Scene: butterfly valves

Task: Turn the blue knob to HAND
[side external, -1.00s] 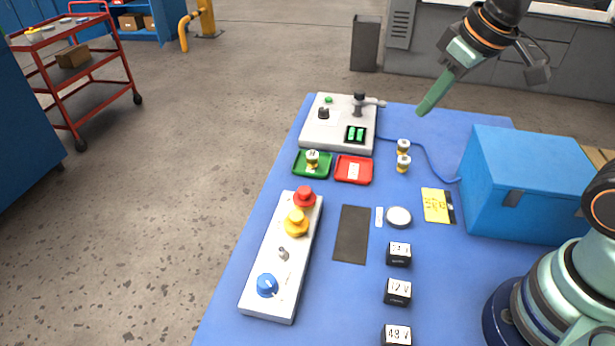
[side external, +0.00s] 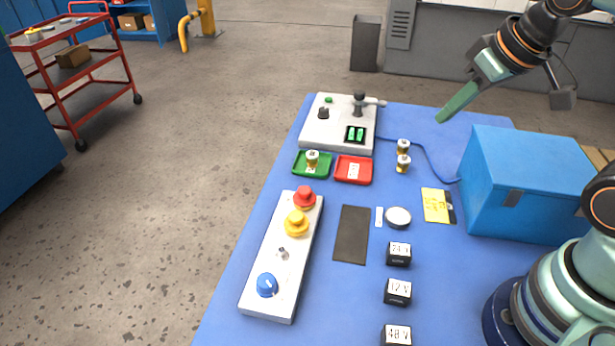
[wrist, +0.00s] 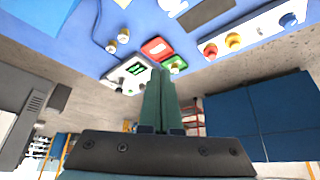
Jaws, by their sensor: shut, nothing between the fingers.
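The blue knob (side external: 267,285) is at the near end of the white control panel (side external: 284,250), at the left of the blue mat. A light pointer line shows on its top, but I cannot read any HAND label. In the wrist view the blue knob (wrist: 288,20) is at the upper right. My gripper (side external: 440,119) is shut and empty, held in the air above the far right part of the mat, well away from the knob. In the wrist view its green fingers (wrist: 160,75) lie together.
A yellow button (side external: 296,222), a red button (side external: 305,197) and a small toggle switch (side external: 282,254) share the panel. A blue box (side external: 530,185) stands at right. Black voltage blocks (side external: 398,291) stand right of the panel. A grey valve station (side external: 338,125) is at the back.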

